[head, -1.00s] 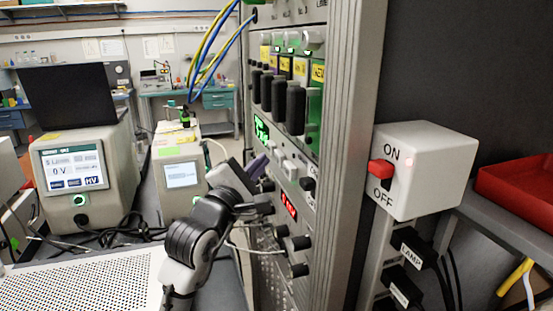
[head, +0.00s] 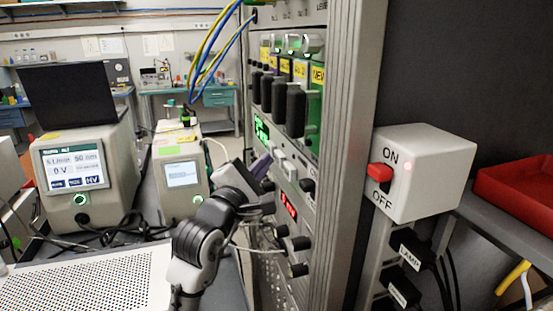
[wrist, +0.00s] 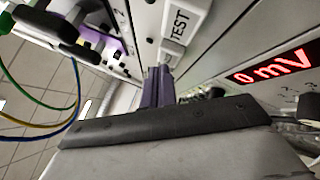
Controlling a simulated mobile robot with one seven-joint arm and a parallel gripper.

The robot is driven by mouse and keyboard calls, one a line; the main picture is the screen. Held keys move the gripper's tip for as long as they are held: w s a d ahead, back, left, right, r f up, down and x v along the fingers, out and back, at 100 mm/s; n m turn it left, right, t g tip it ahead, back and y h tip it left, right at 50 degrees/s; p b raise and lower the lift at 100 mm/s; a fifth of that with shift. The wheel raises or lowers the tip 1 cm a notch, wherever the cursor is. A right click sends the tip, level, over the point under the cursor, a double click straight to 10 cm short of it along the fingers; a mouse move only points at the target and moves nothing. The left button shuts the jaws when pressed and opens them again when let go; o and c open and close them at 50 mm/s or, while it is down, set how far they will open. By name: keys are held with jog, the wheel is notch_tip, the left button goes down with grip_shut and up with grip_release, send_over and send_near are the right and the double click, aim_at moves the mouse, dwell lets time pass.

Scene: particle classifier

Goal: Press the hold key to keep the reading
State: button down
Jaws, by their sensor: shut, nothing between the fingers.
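My gripper (head: 262,165) is at the front of the instrument rack, its purple fingers shut and empty. In the wrist view, the gripper (wrist: 157,75) points at a pale key labelled TEST (wrist: 183,22); I cannot tell whether the tips touch it. Pale keys (head: 289,170) sit on the rack panel beside the fingers in the head view, too small to read. No HOLD label is legible, so I cannot pick out the hold key. A red display (wrist: 275,67) reads 0 mV in the wrist view; it also shows in the head view (head: 288,205).
The rack (head: 345,150) has black handles (head: 295,108) above and knobs (head: 298,243) below. A switch box (head: 425,170) marked ON and OFF is at right. Grey instruments (head: 85,180) stand at left. Blue and yellow cables (head: 208,55) hang from the rack top.

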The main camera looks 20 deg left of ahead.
jog(key=shift+w+d+p, duration=0.5)
jog(key=shift+d+p, duration=0.05)
jog(key=shift+d, duration=0.15)
dwell(0.8)
dwell(0.3)
jog(key=shift+s+a, duration=0.7)
jog(key=shift+a, duration=0.35)
jog(key=s+a, duration=0.1)
jog(key=a, duration=0.1)
jog(key=s+a+b, duration=0.1)
jog(key=s+a, duration=0.1)
dwell(0.7)
